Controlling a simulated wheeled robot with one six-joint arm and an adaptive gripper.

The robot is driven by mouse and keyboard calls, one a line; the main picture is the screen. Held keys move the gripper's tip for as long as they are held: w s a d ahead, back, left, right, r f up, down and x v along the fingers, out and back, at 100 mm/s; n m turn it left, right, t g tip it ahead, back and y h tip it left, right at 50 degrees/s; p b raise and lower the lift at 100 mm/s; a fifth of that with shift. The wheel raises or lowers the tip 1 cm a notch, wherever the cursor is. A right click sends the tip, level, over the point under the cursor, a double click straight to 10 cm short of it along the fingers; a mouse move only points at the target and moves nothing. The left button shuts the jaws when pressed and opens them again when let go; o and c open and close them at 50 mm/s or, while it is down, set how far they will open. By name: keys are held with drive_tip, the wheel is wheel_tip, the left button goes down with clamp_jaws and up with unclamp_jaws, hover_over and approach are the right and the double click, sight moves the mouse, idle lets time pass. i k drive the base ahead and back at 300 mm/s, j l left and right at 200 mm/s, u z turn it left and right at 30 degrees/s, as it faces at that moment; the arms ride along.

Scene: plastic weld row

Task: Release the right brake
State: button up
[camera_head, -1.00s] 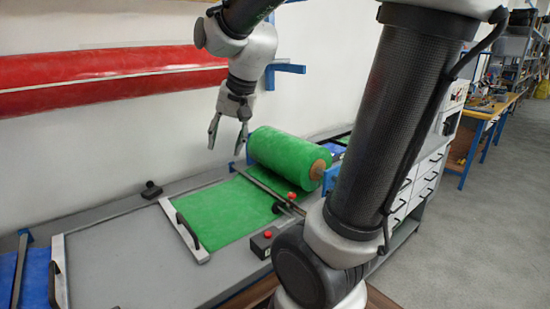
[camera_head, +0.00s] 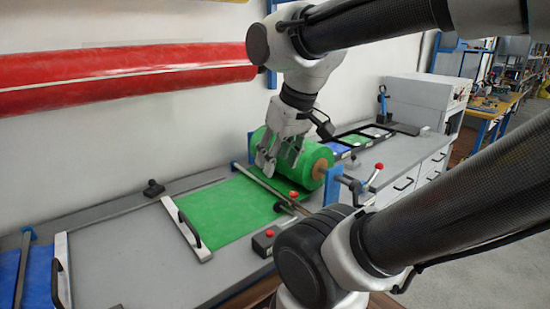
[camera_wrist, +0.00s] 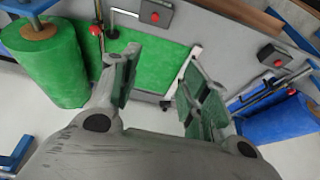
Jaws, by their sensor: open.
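A lever with a red ball knob (camera_head: 379,167) stands at the blue bracket (camera_head: 333,186) at the right end of the green roll (camera_head: 318,165). A second red knob (camera_head: 293,194) is on the bar across the green sheet (camera_head: 232,211); I cannot tell which knob belongs to the right brake. A red knob (camera_wrist: 96,29) shows beside the green roll (camera_wrist: 50,65) in the wrist view. My gripper (camera_head: 279,157) is open and empty, in front of the roll in the head view and left of the lever. Its spread fingers also show in the wrist view (camera_wrist: 163,85).
A box with a red button (camera_head: 265,242) sits at the bench's front edge. A black-handled white bar (camera_head: 189,229) crosses the sheet's left end. A red roll (camera_head: 120,78) is along the wall.

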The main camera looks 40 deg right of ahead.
sight(379, 166)
drive_tip(key=z, duration=1.8)
drive_tip(key=i+l+u, duration=0.7)
drive_tip(key=l, duration=0.2)
drive_tip(key=k, duration=0.1)
